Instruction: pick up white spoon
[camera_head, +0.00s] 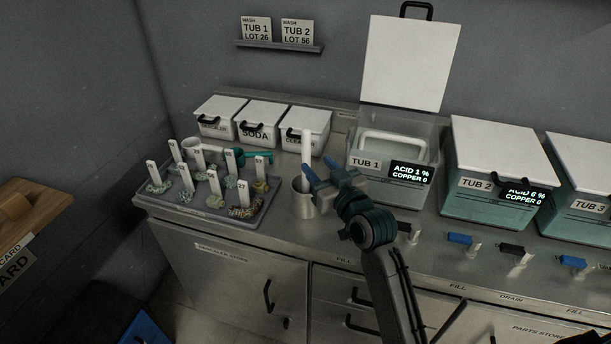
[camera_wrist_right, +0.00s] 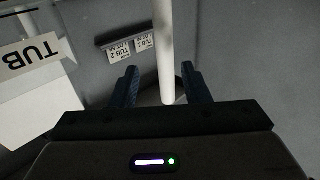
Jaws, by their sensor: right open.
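The white spoon (camera_head: 307,150) stands upright in a small metal cup (camera_head: 303,202) on the steel counter. Only its white handle shows; its lower end is hidden in the cup. My right gripper (camera_head: 320,173) is open with its blue fingers at the handle, just above the cup's rim. In the right wrist view the white handle (camera_wrist_right: 167,50) shows between the two open fingers (camera_wrist_right: 159,84), with a gap on each side. My left gripper is not in view.
A grey tray (camera_head: 185,209) with several labelled samples stands to the left. Lidded white boxes (camera_head: 258,136) are behind. Tub 1 (camera_head: 365,178), its lid raised, is close on the right, with tub 2 (camera_head: 475,207) beyond. Blue and black valve handles (camera_head: 460,239) line the counter front.

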